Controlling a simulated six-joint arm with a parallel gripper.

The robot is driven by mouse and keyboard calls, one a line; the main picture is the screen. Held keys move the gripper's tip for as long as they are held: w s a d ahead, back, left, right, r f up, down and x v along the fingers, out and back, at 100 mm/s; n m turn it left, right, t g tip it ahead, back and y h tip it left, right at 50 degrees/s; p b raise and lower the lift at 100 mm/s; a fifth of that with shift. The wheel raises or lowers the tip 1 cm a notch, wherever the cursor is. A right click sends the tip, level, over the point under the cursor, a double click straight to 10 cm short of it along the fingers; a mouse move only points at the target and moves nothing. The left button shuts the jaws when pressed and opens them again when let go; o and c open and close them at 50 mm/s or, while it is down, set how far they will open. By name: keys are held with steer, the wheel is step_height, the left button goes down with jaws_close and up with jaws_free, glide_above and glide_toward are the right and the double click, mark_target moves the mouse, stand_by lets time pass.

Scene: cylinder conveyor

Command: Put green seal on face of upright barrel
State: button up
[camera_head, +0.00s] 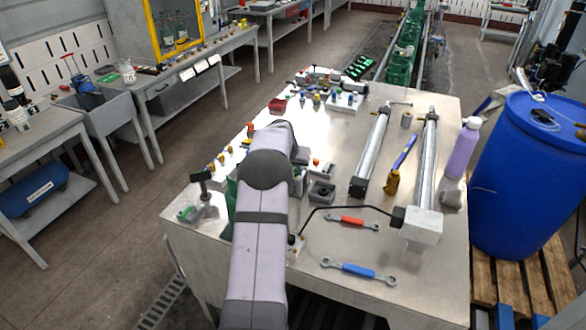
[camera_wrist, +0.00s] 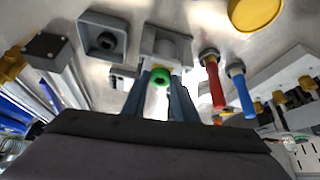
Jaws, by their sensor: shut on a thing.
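In the wrist view my gripper (camera_wrist: 159,84) points at the metal table top, its two blue-grey fingers closed on a small green ring, the green seal (camera_wrist: 159,77). The seal sits at the fingertips. Just beyond it is a grey metal block-like part (camera_wrist: 166,43) with a rounded face; I cannot tell whether this is the upright barrel, nor whether the seal touches it. In the head view my own arm hides the gripper and the seal. Two long silver cylinders (camera_head: 373,151) (camera_head: 427,160) lie on the table right of my arm.
A grey square cup (camera_wrist: 102,36), a red-handled tool (camera_wrist: 213,82) and a blue-handled tool (camera_wrist: 241,91) are close by. The metal table (camera_head: 330,285) also bears wrenches (camera_head: 358,270) and a purple bottle (camera_head: 463,148). A blue drum (camera_head: 527,180) stands at right.

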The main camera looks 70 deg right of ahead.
steer(key=o, duration=1)
steer(key=shift+o, duration=0.2)
steer(key=shift+r, duration=0.2)
steer(key=w+b+v, duration=0.1)
steer(key=b+v, duration=0.3)
steer(key=v, duration=0.7)
steer(key=shift+s+a+r, duration=0.2)
steer(key=shift+s+r, duration=0.2)
steer(key=shift+s, duration=0.1)
